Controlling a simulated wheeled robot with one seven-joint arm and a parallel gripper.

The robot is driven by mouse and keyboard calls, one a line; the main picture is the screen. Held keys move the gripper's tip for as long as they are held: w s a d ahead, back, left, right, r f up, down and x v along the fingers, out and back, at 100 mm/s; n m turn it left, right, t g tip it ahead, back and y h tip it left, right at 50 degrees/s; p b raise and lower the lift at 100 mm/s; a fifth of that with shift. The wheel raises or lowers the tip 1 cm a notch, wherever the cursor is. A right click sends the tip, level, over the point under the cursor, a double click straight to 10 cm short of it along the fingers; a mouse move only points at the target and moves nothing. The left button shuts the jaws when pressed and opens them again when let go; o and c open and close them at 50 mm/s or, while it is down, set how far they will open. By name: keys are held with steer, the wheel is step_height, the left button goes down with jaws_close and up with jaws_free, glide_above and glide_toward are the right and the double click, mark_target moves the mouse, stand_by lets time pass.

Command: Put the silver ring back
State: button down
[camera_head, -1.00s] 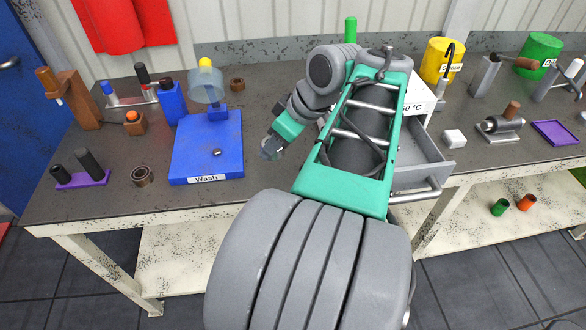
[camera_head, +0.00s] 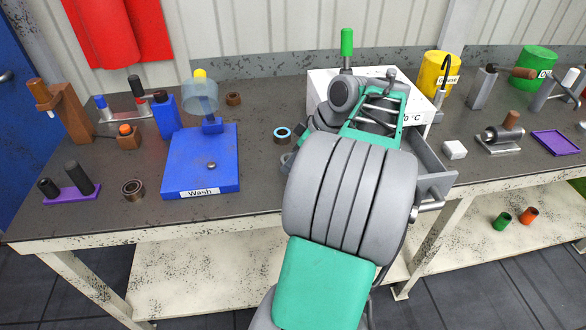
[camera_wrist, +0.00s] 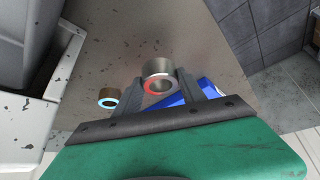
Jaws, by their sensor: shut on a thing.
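In the wrist view a silver ring (camera_wrist: 158,70) with a red-tinted lower inner edge sits between the two fingers of my gripper (camera_wrist: 162,82). The gripper is shut on it, above the dark bench top. In the head view my gripper (camera_head: 287,161) is mostly hidden behind my arm, between the blue Wash stand and the drawer, and the ring is hard to make out there. A brown ring with a cyan face (camera_head: 282,134) lies on the bench close by; it also shows left of the held ring in the wrist view (camera_wrist: 109,98).
The blue Wash stand (camera_head: 202,180) is left of my gripper. A white box (camera_head: 318,84) with an open grey drawer (camera_head: 430,165) is on the right. Dark brown rings lie at the front left (camera_head: 133,190) and back (camera_head: 233,99).

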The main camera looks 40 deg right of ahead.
steer(key=shift+w+d+f, duration=0.1)
steer(key=shift+w+f, duration=0.05)
steer(key=shift+f, duration=0.85)
steer(key=shift+w+d+f, duration=0.1)
steer(key=shift+w+f, duration=0.05)
steer(key=shift+f, duration=0.8)
steer(key=shift+f, duration=0.2)
steer(key=c, duration=0.7)
jaws_free()
steer(key=shift+r, duration=0.1)
